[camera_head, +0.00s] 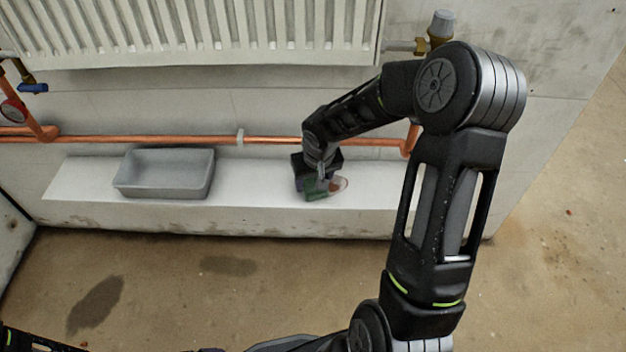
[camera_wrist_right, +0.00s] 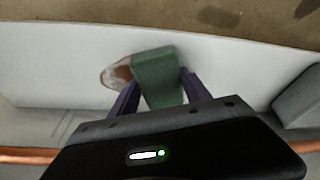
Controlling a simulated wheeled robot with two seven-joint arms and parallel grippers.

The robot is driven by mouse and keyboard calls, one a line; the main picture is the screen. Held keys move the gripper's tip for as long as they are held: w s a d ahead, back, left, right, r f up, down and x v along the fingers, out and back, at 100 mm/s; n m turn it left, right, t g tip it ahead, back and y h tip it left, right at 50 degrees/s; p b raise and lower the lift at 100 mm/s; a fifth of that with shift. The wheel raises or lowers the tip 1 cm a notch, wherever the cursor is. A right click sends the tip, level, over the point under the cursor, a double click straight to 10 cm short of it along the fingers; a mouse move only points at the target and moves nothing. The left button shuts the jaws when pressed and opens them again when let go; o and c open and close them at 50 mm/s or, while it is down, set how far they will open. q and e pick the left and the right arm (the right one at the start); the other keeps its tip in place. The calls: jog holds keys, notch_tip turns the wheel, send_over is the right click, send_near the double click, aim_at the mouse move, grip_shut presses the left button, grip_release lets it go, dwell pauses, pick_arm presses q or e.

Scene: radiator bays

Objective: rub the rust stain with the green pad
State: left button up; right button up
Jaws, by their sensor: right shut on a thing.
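The green pad (camera_head: 316,190) is at the white ledge below the radiator. My right gripper (camera_head: 322,178) is shut on it. In the right wrist view the green pad (camera_wrist_right: 156,75) sits between the two fingers of my right gripper (camera_wrist_right: 154,92). The rust stain (camera_head: 340,184) is a reddish-brown patch with a pale rim on the ledge. It also shows in the right wrist view (camera_wrist_right: 115,77), beside the pad, which covers part of it. I cannot tell whether the pad touches the ledge. My left gripper is not in view.
A grey tray (camera_head: 165,190) stands on the white ledge (camera_head: 255,190) to the left, clear of my right gripper. A copper pipe (camera_head: 270,140) runs along the wall just behind the ledge. The white radiator (camera_head: 200,30) hangs above, with a valve (camera_head: 440,26) at its right end.

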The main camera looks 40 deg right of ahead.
aim_at(340, 187)
jog(key=shift+s+d+r+p, duration=0.2)
jog(key=shift+s+d+p, duration=0.35)
jog(key=shift+s+d, duration=0.35)
jog(key=shift+s+d+f, duration=0.1)
jog(key=shift+s+d, duration=0.1)
jog(key=shift+d, duration=0.3)
jog(key=shift+d, duration=0.1)
jog(key=shift+s+d+p, duration=0.85)
jog(key=shift+s+d, duration=0.05)
jog(key=shift+d, duration=0.2)
jog(key=shift+s+d+f, duration=0.15)
jog(key=shift+d, duration=0.05)
jog(key=shift+s, duration=0.1)
